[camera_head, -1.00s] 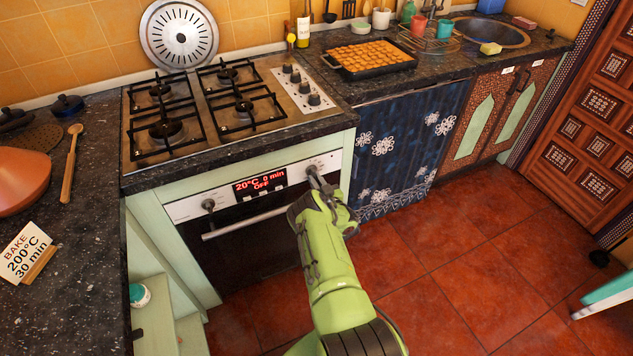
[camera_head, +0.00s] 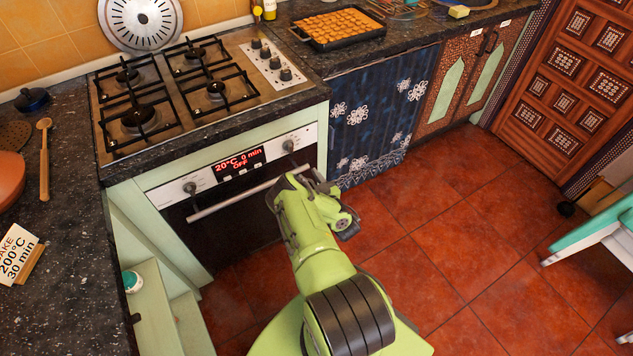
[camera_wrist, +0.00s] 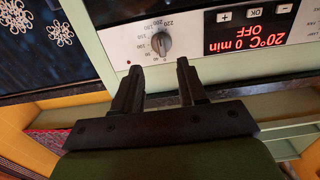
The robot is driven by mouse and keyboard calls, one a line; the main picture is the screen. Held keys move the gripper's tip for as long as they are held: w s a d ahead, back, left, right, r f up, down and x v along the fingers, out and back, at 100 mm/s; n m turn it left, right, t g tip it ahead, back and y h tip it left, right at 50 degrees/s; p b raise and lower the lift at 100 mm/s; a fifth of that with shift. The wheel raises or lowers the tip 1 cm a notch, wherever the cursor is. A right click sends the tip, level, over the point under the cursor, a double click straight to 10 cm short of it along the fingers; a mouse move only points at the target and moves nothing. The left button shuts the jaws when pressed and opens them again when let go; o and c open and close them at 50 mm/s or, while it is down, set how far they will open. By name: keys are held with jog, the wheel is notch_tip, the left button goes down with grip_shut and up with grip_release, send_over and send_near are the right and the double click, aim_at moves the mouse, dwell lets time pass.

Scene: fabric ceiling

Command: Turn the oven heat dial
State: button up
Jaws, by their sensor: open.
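The oven heat dial (camera_head: 288,146) is a small dark knob at the right of the white oven panel. In the wrist view, the dial (camera_wrist: 161,43) is grey with temperature numbers around it and appears upside down. The red display (camera_head: 239,160) reads 20°C, 0 min, OFF. My gripper (camera_head: 308,172) is just below and in front of the dial, apart from it. In the wrist view, my gripper (camera_wrist: 159,68) has its two dark fingers spread and empty, with the dial beyond and between the tips.
A second knob (camera_head: 190,187) is at the panel's left. The oven door handle (camera_head: 245,195) runs below the panel. A stove (camera_head: 185,85) is above. A card (camera_head: 18,255) on the left counter reads 200°C, 30 min. The red floor on the right has free room.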

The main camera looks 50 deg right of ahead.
jog(key=p+v, duration=0.2)
jog(key=v, duration=0.2)
jog(key=shift+s+a, duration=0.1)
jog(key=shift+s, duration=0.3)
